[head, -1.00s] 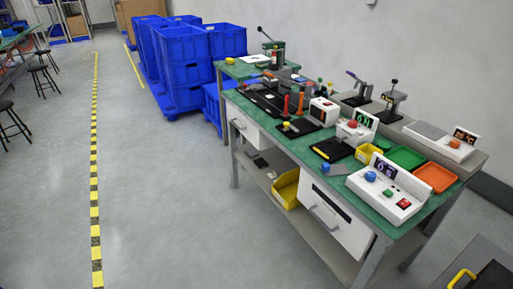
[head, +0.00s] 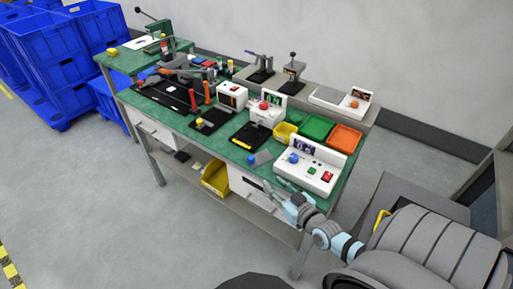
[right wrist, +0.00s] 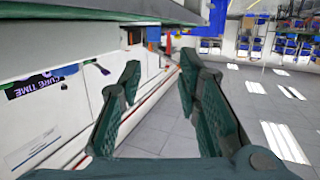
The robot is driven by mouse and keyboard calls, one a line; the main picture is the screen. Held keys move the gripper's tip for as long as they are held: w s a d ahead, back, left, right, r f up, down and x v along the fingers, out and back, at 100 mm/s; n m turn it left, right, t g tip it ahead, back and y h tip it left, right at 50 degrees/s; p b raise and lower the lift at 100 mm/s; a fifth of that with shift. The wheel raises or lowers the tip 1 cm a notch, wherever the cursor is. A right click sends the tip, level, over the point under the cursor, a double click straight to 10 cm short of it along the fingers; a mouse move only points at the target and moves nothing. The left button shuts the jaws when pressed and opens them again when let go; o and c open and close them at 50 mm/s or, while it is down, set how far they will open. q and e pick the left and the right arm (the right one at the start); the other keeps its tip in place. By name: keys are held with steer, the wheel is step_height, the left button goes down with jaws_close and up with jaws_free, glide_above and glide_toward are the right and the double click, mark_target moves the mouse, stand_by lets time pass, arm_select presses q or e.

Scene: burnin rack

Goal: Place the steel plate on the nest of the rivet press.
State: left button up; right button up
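A small grey flat piece with a blue part (head: 258,159) lies on the green bench near its front edge; I cannot tell if it is the steel plate. A green lever press (head: 157,42) stands at the far left end. Two smaller lever devices, a left one (head: 262,71) and a right one (head: 291,73), stand at the back; which machine is the rivet press is unclear. My right gripper (head: 283,192) is by the bench's front edge, below the white control box (head: 309,163). In the right wrist view its fingers (right wrist: 160,75) are apart and empty. My left gripper is out of view.
A yellow bin (head: 285,132), a green tray (head: 314,126) and an orange tray (head: 346,139) sit behind the control box. Black fixtures and small devices crowd the bench's middle. Blue crates (head: 50,55) stand at left. The floor in front is clear.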

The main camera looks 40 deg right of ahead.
mark_target(253, 159)
steer(key=w+b, duration=0.3)
steer(key=w, duration=0.1)
steer(key=w+d+f+b, duration=0.1)
steer(key=w+b, duration=0.2)
steer(key=w, duration=0.2)
steer(key=w+d+f+b, duration=0.1)
steer(key=w+b, duration=0.1)
steer(key=w, duration=0.3)
steer(key=shift+d+f+b, duration=0.1)
steer(key=shift+d+b, duration=0.05)
steer(key=shift+b, duration=0.25)
steer(key=shift+w, duration=0.15)
steer(key=shift+r, duration=0.2)
jaws_close()
